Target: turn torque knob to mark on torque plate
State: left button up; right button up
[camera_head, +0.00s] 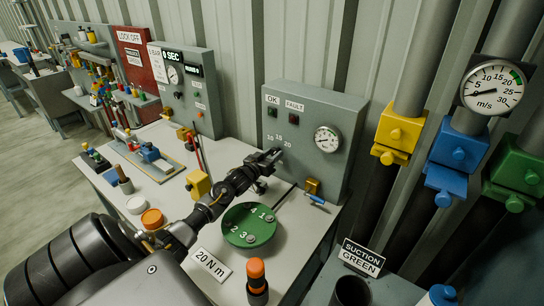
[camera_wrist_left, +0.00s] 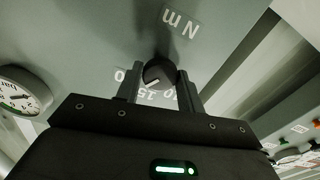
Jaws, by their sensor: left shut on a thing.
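The torque knob (camera_wrist_left: 155,72) is a small dark round knob with a white pointer line on a grey torque plate (camera_wrist_left: 100,45). In the left wrist view it sits between the fingers of my left gripper (camera_wrist_left: 160,88), which is shut on it. The plate shows upside down there, with "N m" and partly hidden numbers. The pointer line slants towards the lower left, near the 15; its exact reading is unclear. In the head view my left gripper (camera_head: 276,156) reaches the grey panel under the marks 10, 15 and 20 and hides the knob. My right gripper is out of view.
A green numbered disc (camera_head: 240,225) lies under my left arm. The panel has OK and FAULT lamps and a round gauge (camera_head: 327,139). An orange-topped tool (camera_head: 257,277) stands at the front.

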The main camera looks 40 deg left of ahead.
pick_arm(q)
jog(key=shift+f+m, duration=0.15)
jog(key=shift+m, duration=0.85)
jog(key=o, duration=1)
